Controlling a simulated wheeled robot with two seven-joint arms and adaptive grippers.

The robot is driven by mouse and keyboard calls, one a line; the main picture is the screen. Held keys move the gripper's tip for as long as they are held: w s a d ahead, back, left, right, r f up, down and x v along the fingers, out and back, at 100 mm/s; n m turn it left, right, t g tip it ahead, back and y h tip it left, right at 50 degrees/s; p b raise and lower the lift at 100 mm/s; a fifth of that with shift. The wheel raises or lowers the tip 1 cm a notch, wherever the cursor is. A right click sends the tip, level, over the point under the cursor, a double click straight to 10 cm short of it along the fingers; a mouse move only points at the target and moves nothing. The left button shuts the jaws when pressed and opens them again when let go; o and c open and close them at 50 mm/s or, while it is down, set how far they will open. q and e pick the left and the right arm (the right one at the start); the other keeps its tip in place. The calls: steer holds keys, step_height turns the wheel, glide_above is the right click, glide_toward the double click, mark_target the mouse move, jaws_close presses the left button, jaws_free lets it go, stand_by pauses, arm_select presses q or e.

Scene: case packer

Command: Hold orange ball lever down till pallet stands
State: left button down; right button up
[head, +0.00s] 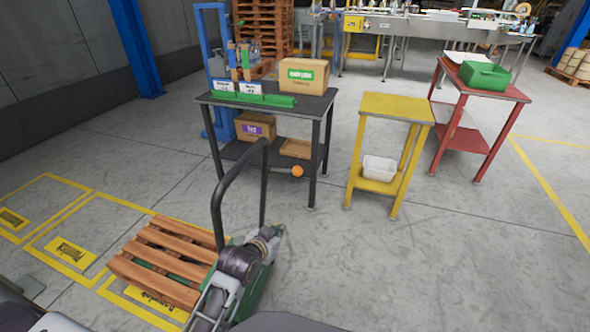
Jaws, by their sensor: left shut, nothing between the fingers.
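The orange ball (297,171) sits on the end of a short dark lever, in front of the black table's lower shelf; I cannot tell what the lever is fixed to. A wooden pallet (165,258) lies low and flat over yellow floor markings at the lower left, with green parts showing between its slats. A black hoop handle (216,205) rises beside it from a green truck base, partly hidden by my left arm. My left gripper (280,231) is shut and empty, below and left of the orange ball, apart from it. My right gripper is out of view.
The black table (312,112) carries a cardboard box (303,76) and green trays. A yellow stand (398,108) holds a white tub (379,168). A red table (512,93) holds a green bin (485,76). The floor at the right foreground is clear.

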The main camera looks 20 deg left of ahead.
arm_select(q)
steer(key=w+r+t, duration=0.3)
steer(key=w+r, duration=0.1)
steer(key=r, duration=0.3)
steer(key=w+r+t, duration=0.4)
steer(key=r, duration=0.3)
steer(key=shift+a+r+n+y, duration=0.2)
steer(key=shift+a+n+y, duration=0.1)
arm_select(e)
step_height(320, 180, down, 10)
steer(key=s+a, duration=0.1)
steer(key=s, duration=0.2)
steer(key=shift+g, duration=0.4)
arm_select(q)
steer(key=shift+w, duration=0.3)
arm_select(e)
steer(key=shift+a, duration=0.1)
